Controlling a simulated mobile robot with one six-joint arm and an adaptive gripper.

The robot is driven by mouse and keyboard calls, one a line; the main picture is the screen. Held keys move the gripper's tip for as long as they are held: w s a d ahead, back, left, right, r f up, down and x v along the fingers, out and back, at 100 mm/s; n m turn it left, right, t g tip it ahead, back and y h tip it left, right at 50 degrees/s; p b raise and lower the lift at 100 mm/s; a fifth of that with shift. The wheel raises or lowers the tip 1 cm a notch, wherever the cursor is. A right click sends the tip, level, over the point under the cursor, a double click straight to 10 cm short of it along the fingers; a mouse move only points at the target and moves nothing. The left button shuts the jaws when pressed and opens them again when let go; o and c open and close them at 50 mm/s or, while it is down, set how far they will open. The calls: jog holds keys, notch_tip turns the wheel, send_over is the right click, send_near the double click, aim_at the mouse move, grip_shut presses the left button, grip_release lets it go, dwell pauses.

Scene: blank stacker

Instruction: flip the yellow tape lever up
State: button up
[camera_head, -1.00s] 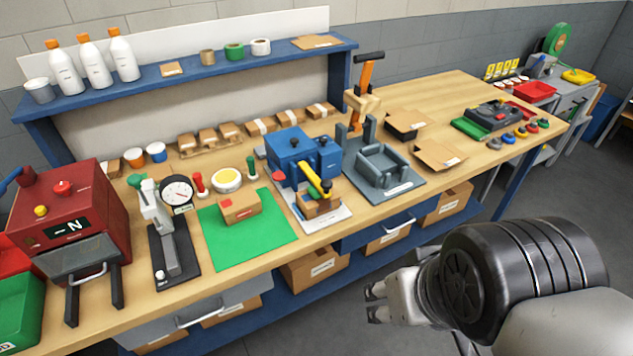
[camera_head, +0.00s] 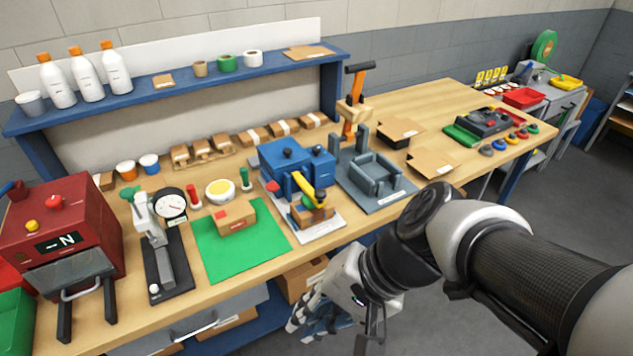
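The yellow tape lever (camera_head: 307,190) is a slanted bar on the blue tape machine (camera_head: 283,162), near the middle of the bench. It slopes down toward the front right, over a small brown box (camera_head: 313,214) on the machine's pale base plate. My gripper (camera_head: 297,326) is at the lower middle, in front of the bench's front edge and below its top. It is apart from the lever and touches nothing I can see. Its fingers are small and partly turned away, so I cannot tell how far they are open.
A green mat (camera_head: 219,255) with a cardboard box (camera_head: 236,217) lies left of the machine. A grey fixture (camera_head: 374,173) stands right of it, with an orange-handled tool (camera_head: 355,97) behind. A blue shelf (camera_head: 190,88) runs along the back. Open floor (camera_head: 585,208) lies at right.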

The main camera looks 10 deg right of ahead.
jog(key=w+a+m+y, duration=0.1)
jog(key=w+m, duration=0.1)
jog(key=w+a+m+y, duration=0.2)
jog(key=w+a+m+t+y, duration=0.1)
jog(key=w+m, duration=0.1)
jog(key=w, duration=0.1)
jog(key=shift+w+a+y, duration=0.1)
jog(key=shift+a+y, duration=0.05)
jog(key=shift+y, duration=0.15)
grip_shut()
jog(key=m+t+h, duration=0.6)
jog(key=m+t, duration=0.4)
jog(key=m, duration=1)
send_near(321, 212)
jog(key=s+d, duration=0.1)
jog(key=s, duration=0.2)
jog(key=shift+s+d+r+p, duration=0.25)
jog(key=shift+r+p, duration=0.1)
jog(key=shift+p, duration=0.1)
jog(key=b+x, duration=0.1)
jog(key=x, duration=0.4)
jog(key=b+x, duration=0.1)
jog(key=x, duration=0.4)
jog(key=shift+w+a+r, duration=0.1)
jog(key=shift+a+r, duration=0.05)
jog(key=shift+r, duration=0.05)
jog(key=shift+r, duration=0.1)
